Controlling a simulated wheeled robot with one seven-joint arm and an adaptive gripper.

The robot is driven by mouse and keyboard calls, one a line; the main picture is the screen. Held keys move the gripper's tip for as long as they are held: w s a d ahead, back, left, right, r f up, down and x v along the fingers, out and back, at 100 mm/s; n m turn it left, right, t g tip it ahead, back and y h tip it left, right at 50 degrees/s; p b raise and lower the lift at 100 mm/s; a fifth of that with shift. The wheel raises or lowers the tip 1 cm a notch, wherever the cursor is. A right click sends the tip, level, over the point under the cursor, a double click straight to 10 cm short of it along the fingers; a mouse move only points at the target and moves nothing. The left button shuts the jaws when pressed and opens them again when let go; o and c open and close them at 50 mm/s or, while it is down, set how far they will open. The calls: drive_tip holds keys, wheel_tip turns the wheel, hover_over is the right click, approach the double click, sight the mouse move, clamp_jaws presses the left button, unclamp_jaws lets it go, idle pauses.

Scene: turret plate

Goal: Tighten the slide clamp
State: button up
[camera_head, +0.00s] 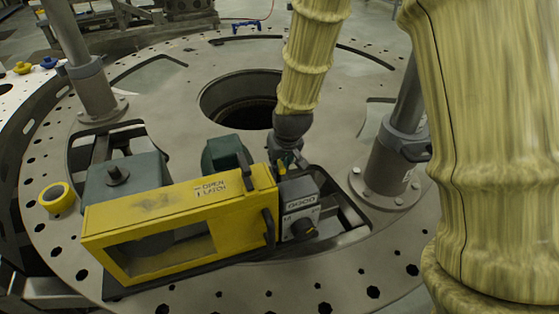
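A yellow frame (150,213) with a window and lettering like "OPEN LATCH" stands on the round grey turret plate (330,286). A grey block (297,199) with a dark knob (303,228) sits at its right end, and a dark handle (268,227) is beside it. I cannot tell which part is the slide clamp. My arm, in a pale yellow sleeve, comes down from the top. My gripper (288,160) is low behind the grey block, at or close to small green and yellow parts. Its fingers are mostly hidden, so I cannot see whether it is open, shut or touching anything.
Grey posts rise from the plate at left (92,90) and right (389,160). A large round hole (240,98) opens behind the yellow frame. A yellow ring (57,197) lies at the left. The plate's front right is clear except for small holes.

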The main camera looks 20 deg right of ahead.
drive_tip(key=o, duration=0.4)
drive_tip(key=shift+c, duration=0.2)
drive_tip(key=v, duration=1.2)
drive_tip(key=shift+w+r, duration=0.1)
